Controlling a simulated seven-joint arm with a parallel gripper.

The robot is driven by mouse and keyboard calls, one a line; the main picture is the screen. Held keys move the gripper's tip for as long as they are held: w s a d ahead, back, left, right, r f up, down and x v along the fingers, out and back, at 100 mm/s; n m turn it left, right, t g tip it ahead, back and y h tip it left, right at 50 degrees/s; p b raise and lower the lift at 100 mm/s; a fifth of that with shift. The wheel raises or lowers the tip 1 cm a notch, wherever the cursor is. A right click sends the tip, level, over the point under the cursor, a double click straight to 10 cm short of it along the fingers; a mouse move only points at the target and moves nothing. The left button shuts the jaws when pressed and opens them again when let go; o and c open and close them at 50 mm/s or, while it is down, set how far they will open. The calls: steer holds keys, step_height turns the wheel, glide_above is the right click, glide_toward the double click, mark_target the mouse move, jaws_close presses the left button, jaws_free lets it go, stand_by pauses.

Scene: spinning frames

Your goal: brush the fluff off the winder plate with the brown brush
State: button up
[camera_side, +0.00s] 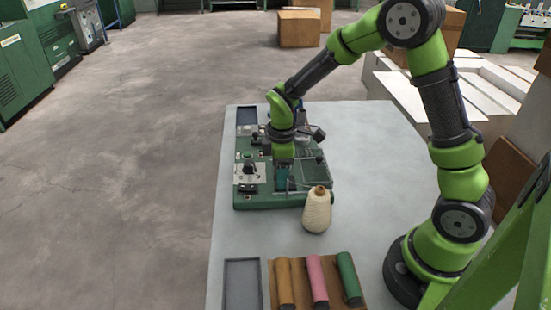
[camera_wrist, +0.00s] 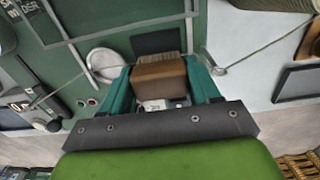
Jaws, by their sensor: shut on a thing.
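My gripper (camera_wrist: 160,72) has teal fingers that are shut on the brown brush (camera_wrist: 157,82), a brown block with pale bristles at its far edge. In the side view my gripper (camera_side: 283,178) points down over the front part of the green winder machine (camera_side: 262,201). A small dark plate (camera_wrist: 155,41) shows just beyond the bristles in the wrist view; I take it for the winder plate. I cannot tell whether the bristles touch it. The brush cannot be made out in the side view, and I cannot make out any fluff.
A cream yarn cone (camera_side: 317,212) stands close to the machine's front right. Orange-brown, pink and green bobbins (camera_side: 318,280) lie on a wooden board beside a grey tray (camera_side: 243,285). A yarn strand (camera_wrist: 250,55) runs across the wrist view. The table's right side (camera_side: 375,150) is clear.

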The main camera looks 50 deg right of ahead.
steer(key=shift+w+a, duration=0.4)
steer(key=shift+s+d, duration=0.9)
steer(key=shift+w+a, duration=0.9)
steer(key=shift+s+d, duration=0.85)
steer(key=shift+s+d+r, duration=0.1)
steer(key=shift+s+d, duration=0.05)
steer(key=shift+s, duration=0.05)
step_height(320, 180, up, 8)
